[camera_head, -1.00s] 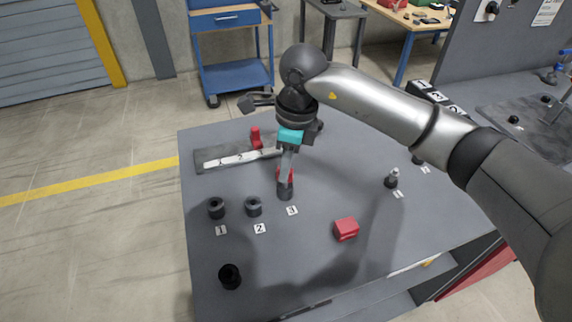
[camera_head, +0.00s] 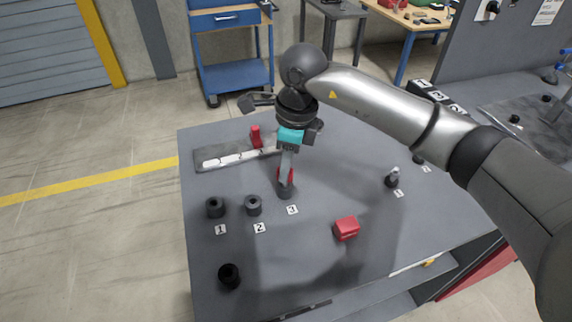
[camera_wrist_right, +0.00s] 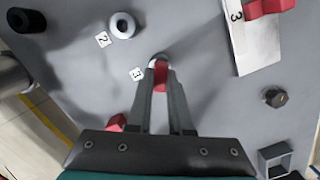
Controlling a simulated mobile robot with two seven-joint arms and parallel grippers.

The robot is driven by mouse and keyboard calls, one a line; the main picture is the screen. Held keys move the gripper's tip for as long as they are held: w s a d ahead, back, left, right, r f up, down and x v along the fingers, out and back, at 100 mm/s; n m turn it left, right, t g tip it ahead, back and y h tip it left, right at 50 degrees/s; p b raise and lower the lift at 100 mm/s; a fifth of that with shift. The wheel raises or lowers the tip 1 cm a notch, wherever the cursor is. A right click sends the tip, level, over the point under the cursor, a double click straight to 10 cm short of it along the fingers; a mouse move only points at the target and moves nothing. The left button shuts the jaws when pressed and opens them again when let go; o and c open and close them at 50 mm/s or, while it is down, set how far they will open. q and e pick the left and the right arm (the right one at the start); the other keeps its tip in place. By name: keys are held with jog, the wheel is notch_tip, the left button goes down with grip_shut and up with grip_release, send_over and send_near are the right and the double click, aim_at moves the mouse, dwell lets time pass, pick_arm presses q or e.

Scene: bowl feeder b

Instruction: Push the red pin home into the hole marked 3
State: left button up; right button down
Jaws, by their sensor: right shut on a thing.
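My right gripper (camera_head: 286,184) points down over the dark round holder (camera_head: 287,194) beside the label 3 (camera_head: 292,210). It is shut on the red pin (camera_head: 284,174), which shows between the fingers. In the right wrist view the red pin (camera_wrist_right: 161,76) lies between the fingertips, right at the holder's pale rim (camera_wrist_right: 157,59). The fingers hide most of the holder's mouth, so I cannot tell how deep the pin sits. My left gripper is not in view.
Holders 1 (camera_head: 215,207) and 2 (camera_head: 253,205) stand to the left. A red block (camera_head: 346,228) lies front right, a black cylinder (camera_head: 229,276) front left. A plate (camera_head: 208,157) with a red piece (camera_head: 256,136) lies behind. The table's front middle is clear.

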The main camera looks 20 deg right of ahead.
jog(key=shift+f+b, duration=0.8)
jog(key=shift+b, duration=0.2)
dwell(2.4)
dwell(0.5)
jog(key=c, duration=0.7)
grip_release()
jog(key=shift+c, duration=0.2)
